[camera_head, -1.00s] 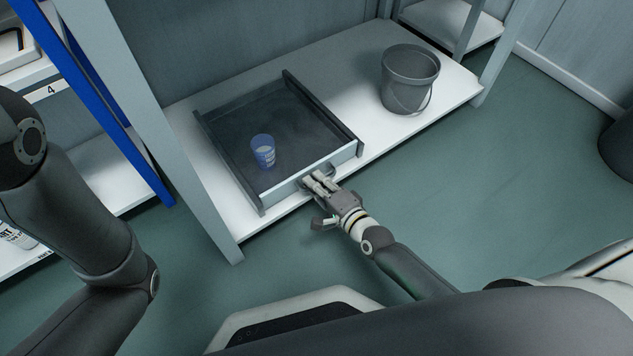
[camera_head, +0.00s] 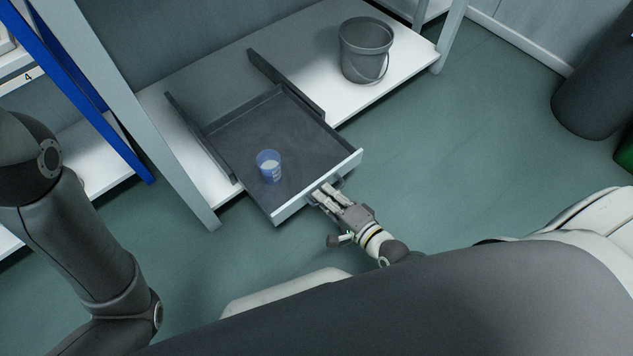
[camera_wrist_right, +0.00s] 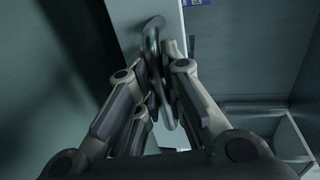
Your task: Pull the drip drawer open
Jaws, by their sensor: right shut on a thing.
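The drip drawer (camera_head: 240,130) is a shallow dark grey tray with a pale front, slid well out of its side rails past the white shelf edge. A blue-and-clear cup (camera_head: 269,167) stands upright inside it near the front. My right gripper (camera_head: 325,193) is at the middle of the drawer front. In the right wrist view its fingers (camera_wrist_right: 160,95) are shut on the dark handle (camera_wrist_right: 152,42) on the pale drawer front. My left arm shows at the left of the head view, but its gripper is out of view.
A grey bucket (camera_head: 366,50) stands on the white shelf (camera_head: 400,72) to the right of the drawer. A grey shelf post (camera_head: 130,120) rises left of the drawer. Green floor (camera_head: 450,150) is clear in front and to the right. A dark cylinder (camera_head: 600,90) stands at the far right.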

